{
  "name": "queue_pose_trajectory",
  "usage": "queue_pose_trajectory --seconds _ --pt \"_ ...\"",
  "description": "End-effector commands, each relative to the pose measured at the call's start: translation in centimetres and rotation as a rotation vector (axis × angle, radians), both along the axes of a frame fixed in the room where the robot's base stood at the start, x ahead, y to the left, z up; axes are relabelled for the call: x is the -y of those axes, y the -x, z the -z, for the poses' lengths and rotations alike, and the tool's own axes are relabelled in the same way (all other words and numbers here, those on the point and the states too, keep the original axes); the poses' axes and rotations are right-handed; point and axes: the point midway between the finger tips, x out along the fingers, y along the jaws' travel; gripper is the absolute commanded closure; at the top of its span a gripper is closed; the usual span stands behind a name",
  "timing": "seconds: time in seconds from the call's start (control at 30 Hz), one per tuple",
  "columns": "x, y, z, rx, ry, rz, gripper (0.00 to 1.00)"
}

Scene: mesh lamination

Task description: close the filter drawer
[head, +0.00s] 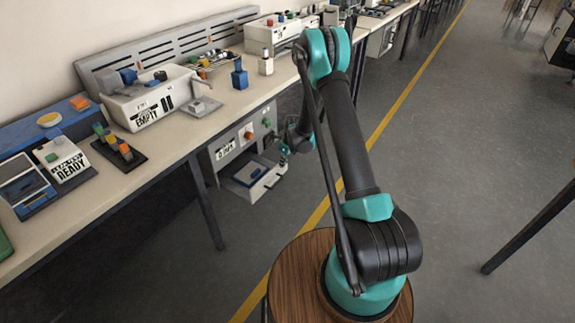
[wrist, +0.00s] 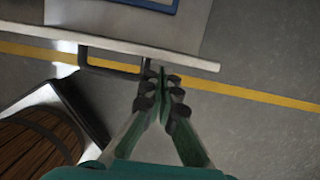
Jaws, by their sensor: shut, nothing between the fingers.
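The filter drawer (head: 270,184) sticks out open from a grey cabinet under the bench in the head view. A blue-framed filter lies in it. In the wrist view the pale top edge of the drawer front (wrist: 195,62) runs across the upper part, with a dark bar handle (wrist: 105,73) on its near side. My gripper (wrist: 162,74) is shut and empty, its fingertips close to the drawer front at the handle's right end. I cannot tell whether they touch. In the head view my gripper (head: 284,151) is small and partly hidden by my arm, close to the drawer.
The grey cabinet (head: 240,135) stands under the long bench (head: 165,140), which carries several machines and small parts. A dark bench leg (head: 206,205) stands left of the drawer.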

Motion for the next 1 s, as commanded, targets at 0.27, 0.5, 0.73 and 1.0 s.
queue_pose_trajectory --seconds 0.27,0.5,0.73,1.0 --pt "-0.1 -0.1 0.0 0.0 0.0 0.0 1.0" --pt "-1.3 -1.1 0.0 0.001 0.0 -0.003 1.0" --pt "-6.5 -5.1 0.1 0.001 0.0 -0.004 1.0" --pt "-11.2 -8.8 0.0 0.0 -0.001 -0.001 1.0"
